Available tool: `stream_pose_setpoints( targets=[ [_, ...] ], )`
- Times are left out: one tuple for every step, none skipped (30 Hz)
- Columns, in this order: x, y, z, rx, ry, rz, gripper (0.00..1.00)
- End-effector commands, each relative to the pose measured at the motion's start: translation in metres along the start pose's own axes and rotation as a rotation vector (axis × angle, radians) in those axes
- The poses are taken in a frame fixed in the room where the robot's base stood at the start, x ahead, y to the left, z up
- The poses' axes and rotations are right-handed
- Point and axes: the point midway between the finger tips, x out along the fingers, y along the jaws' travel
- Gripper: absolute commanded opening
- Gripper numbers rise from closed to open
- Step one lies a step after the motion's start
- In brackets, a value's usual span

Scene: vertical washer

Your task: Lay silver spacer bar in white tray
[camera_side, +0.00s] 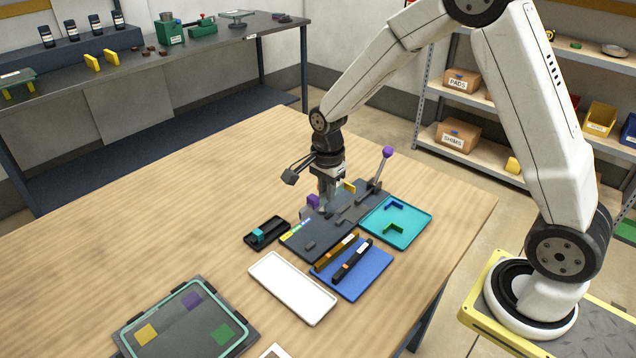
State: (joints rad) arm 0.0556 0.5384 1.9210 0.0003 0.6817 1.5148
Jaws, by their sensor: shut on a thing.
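My gripper (328,202) points down over the dark grey fixture plate (291,243), near its far left part. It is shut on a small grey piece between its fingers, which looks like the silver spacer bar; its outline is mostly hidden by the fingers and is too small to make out. I cannot tell whether that piece touches the fixture. The white tray (292,288) lies flat and empty on the wooden table, in front of the fixture.
A purple-knobbed lever (387,153) rises from the fixture's far side. A blue mat (352,282) with a brown and a black bar lies right of the tray. A teal tray (408,219), a black tray (268,233) and a framed board (187,320) are nearby. The table's left is clear.

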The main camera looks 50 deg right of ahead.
Motion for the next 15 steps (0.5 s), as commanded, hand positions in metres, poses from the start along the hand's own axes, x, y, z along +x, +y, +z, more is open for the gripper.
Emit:
stream_pose_setpoints(
  targets=[
    [-0.006, -0.001, 0.000, 0.000, 0.000, -0.003, 0.00],
    [-0.009, -0.001, 0.000, 0.000, 0.000, -0.003, 0.00],
    [-0.013, -0.001, 0.000, 0.000, 0.000, -0.003, 0.00],
    [-0.015, -0.001, 0.000, 0.000, 0.000, -0.003, 0.00],
    [-0.018, -0.001, 0.000, 0.000, 0.000, -0.003, 0.00],
    [-0.022, 0.000, 0.000, 0.000, 0.000, -0.002, 0.00],
    [-0.025, 0.000, 0.000, 0.000, 0.000, -0.002, 0.00],
    [-0.024, 0.000, 0.003, -0.017, 0.000, -0.001, 0.00],
    [-0.023, 0.000, 0.006, -0.044, 0.000, 0.000, 0.00],
    [-0.023, 0.000, 0.008, -0.062, 0.000, 0.000, 0.00],
    [-0.023, 0.000, 0.010, -0.080, 0.000, 0.000, 0.00],
    [-0.023, 0.000, 0.013, -0.104, 0.000, 0.000, 0.00],
    [-0.023, 0.000, 0.015, -0.123, 0.000, 0.000, 0.00],
    [-0.023, 0.000, 0.019, -0.150, 0.000, 0.000, 0.00],
    [-0.023, 0.000, 0.023, -0.185, 0.000, 0.000, 0.00]
  ],
)
